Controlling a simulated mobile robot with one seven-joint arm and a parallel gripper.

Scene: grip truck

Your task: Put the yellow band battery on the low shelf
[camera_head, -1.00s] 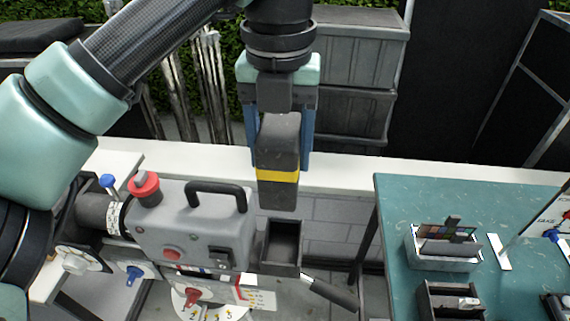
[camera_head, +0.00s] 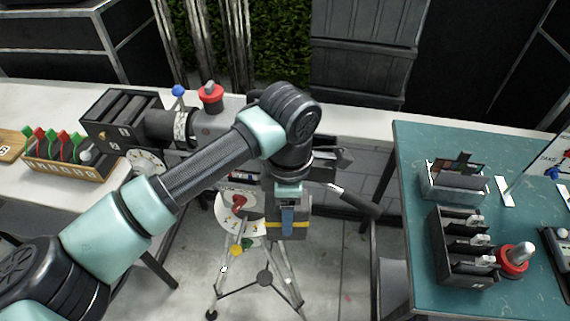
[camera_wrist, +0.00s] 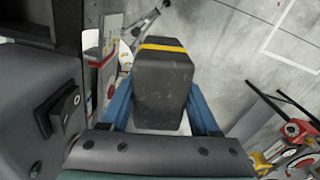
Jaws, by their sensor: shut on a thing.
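The yellow band battery (camera_head: 274,230) is a dark block with a yellow stripe near its lower end. In the wrist view the battery (camera_wrist: 163,88) sits between the two blue fingers. My gripper (camera_head: 287,222) is shut on it and holds it in the air, in front of the grey camera body and above the concrete floor. The gripper also shows in the wrist view (camera_wrist: 161,98). My arm covers part of the camera body. I cannot make out the low shelf for certain in either view.
The camera tripod (camera_head: 264,277) stands below the battery. A teal table (camera_head: 420,140) with a battery rack (camera_head: 446,255) is to the right. A white counter (camera_head: 40,95) runs behind. In the wrist view, the grey camera body (camera_wrist: 35,120) is close on the left.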

